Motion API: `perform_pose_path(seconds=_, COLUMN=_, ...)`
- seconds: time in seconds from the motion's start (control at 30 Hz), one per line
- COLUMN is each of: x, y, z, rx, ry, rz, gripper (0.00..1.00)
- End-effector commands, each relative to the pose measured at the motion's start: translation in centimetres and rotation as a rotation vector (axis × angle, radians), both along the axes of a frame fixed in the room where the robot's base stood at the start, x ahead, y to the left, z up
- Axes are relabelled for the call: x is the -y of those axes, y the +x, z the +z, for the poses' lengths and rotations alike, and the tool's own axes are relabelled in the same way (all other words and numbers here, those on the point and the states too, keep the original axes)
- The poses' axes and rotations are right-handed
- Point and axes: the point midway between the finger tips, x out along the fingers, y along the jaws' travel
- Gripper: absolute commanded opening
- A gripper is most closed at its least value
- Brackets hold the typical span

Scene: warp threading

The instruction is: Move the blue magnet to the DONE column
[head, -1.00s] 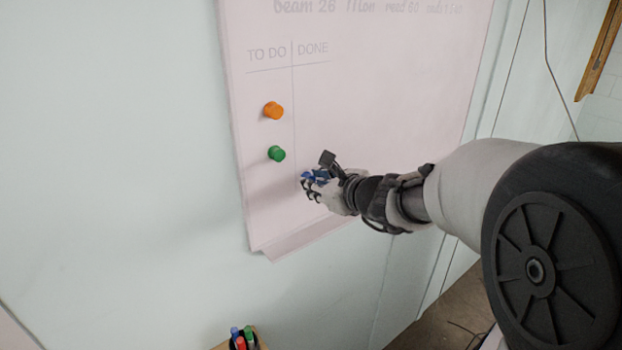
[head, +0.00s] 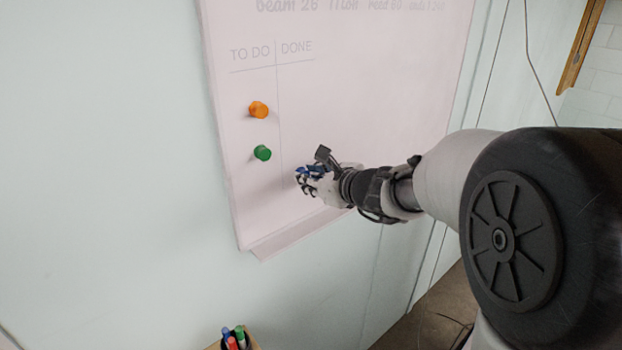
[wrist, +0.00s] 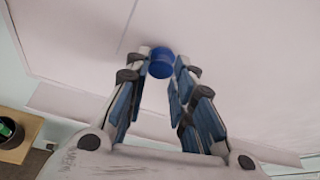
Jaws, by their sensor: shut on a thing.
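The whiteboard (head: 390,90) has a TO DO column and a DONE column, split by a thin vertical line. My gripper (head: 303,175) is at the board's lower part, just right of that line, on the DONE side. In the wrist view my gripper (wrist: 161,72) is shut on the blue magnet (wrist: 160,63), which sits between the fingertips close to the board. In the head view the fingers hide the magnet. I cannot tell whether it touches the board. An orange magnet (head: 258,110) and a green magnet (head: 262,153) are in the TO DO column.
A ledge (head: 290,238) runs along the board's bottom edge. A holder with several coloured markers (head: 235,340) is below the board; a dark round thing (wrist: 10,132) on a wooden surface shows in the wrist view. The DONE column above my gripper is clear.

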Motion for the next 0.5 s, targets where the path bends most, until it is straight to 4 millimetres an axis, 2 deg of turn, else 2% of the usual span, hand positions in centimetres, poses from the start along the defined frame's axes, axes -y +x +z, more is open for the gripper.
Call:
perform_pose_path(seconds=0.3, x=0.04, y=0.09, z=-0.15, rx=-0.001, ry=-0.001, rz=-0.001, gripper=0.01)
perform_pose_path(seconds=0.33, x=0.03, y=0.1, z=-0.15, rx=-0.001, ry=-0.001, rz=-0.001, gripper=0.25)
perform_pose_path(seconds=0.5, x=0.01, y=0.08, z=-0.12, rx=-0.001, ry=-0.001, rz=0.0, gripper=0.36)
